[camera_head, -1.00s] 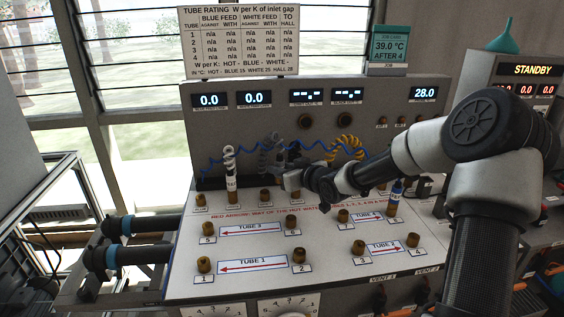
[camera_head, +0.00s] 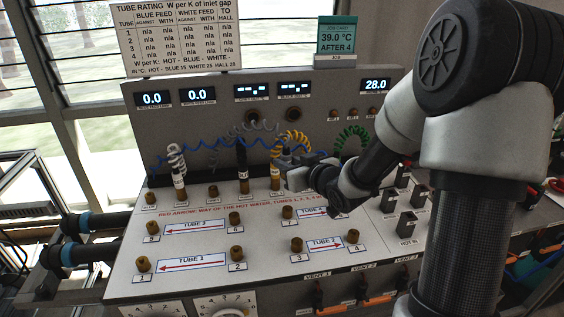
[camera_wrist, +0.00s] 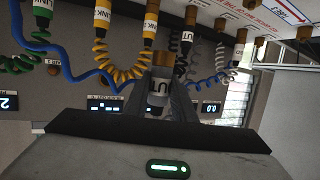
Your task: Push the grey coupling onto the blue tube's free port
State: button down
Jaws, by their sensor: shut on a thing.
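My gripper (camera_wrist: 163,100) is shut on a pale grey coupling (camera_wrist: 159,86) with dark lettering and a brass end (camera_wrist: 164,59). The wrist view looks upside down, with the bench top along its upper edge. In the head view my gripper (camera_head: 283,162) is by the yellow-banded coupling (camera_head: 275,172), and the held coupling is hidden. A wavy blue tube (camera_wrist: 75,76) runs along the back. I cannot tell which port is the blue tube's free one. The held coupling's brass end appears clear of the ports.
A white coupling (camera_head: 178,177) and a black one (camera_head: 242,165) stand upright in the back row, with a bare brass port (camera_head: 214,191) between them. Several numbered brass ports stand in front. Coiled yellow (camera_head: 297,141) and green (camera_head: 352,137) leads crowd the back panel. Black switches (camera_head: 407,222) stand right.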

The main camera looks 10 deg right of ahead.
jog(key=shift+s+d+r, duration=0.1)
jog(key=shift+s+d, duration=0.05)
jog(key=shift+d, duration=0.15)
notch_tip(320, 180, down, 8)
jog(key=b, duration=0.6)
jog(key=shift+r, duration=0.25)
jog(key=shift+f, duration=0.1)
jog(key=shift+f+b, duration=0.2)
jog(key=shift+b, duration=0.2)
jog(key=shift+f+b, duration=0.35)
jog(key=shift+f, duration=0.05)
jog(key=shift+f+b, duration=1.2)
jog(key=shift+f, duration=0.1)
